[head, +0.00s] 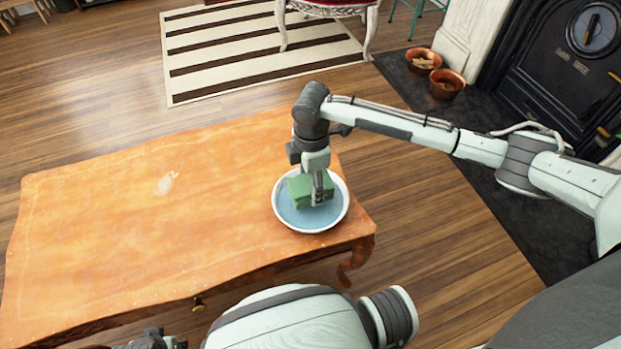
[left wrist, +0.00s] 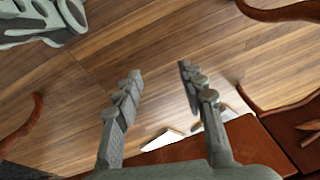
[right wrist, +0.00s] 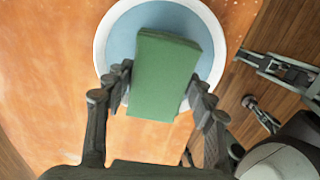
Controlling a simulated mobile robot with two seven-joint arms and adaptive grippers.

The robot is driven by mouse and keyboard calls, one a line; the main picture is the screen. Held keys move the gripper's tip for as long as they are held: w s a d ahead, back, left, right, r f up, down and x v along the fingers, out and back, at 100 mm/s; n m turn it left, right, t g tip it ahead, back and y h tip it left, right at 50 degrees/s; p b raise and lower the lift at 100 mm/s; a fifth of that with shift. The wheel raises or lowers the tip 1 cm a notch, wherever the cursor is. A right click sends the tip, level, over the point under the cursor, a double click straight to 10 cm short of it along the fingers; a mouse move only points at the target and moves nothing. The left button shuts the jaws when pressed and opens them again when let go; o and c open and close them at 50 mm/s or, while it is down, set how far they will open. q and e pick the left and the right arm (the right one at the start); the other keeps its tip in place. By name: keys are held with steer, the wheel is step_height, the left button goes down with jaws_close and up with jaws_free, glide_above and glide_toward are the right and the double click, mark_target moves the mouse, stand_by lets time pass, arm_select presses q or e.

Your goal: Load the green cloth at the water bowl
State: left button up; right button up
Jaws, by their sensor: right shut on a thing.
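The green cloth (head: 308,189) is a folded block held at the water bowl (head: 281,218), a white-rimmed round bowl with blue water at the right end of the wooden table. My right gripper (head: 318,198) points down over the bowl and is shut on the cloth. In the right wrist view the cloth (right wrist: 165,80) sits between the fingers (right wrist: 158,95), covering part of the bowl (right wrist: 107,40). I cannot tell how deep the cloth is in the water. My left gripper (left wrist: 160,85) is open and empty, with floor behind its fingers.
The wooden table (head: 120,220) is mostly clear, with a pale mark (head: 166,183) on its top left of the bowl. Two copper pots (head: 446,84) stand by the black fireplace (head: 560,80). A striped rug (head: 220,50) and a red-seated chair (head: 335,8) lie beyond the table.

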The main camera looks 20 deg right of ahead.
mark_target(311, 192)
step_height(311, 192, down, 2)
steer(key=shift+b, duration=1.05)
arm_select(q)
step_height(311, 192, up, 7)
steer(key=w, duration=0.2)
steer(key=shift+w+d+t, duration=0.15)
steer(key=shift+t, duration=0.15)
arm_select(e)
steer(key=shift+f, duration=0.1)
arm_select(q)
steer(key=shift+r, duration=0.1)
steer(key=shift+b, duration=0.3)
arm_select(e)
steer(key=shift+f, duration=0.55)
arm_select(q)
steer(key=shift+f, duration=0.2)
steer(key=shift+r+p, duration=0.5)
steer(key=shift+r, duration=0.1)
arm_select(e)
steer(key=shift+f, duration=0.1)
stand_by(1.0)
arm_select(q)
steer(key=shift+r, duration=0.1)
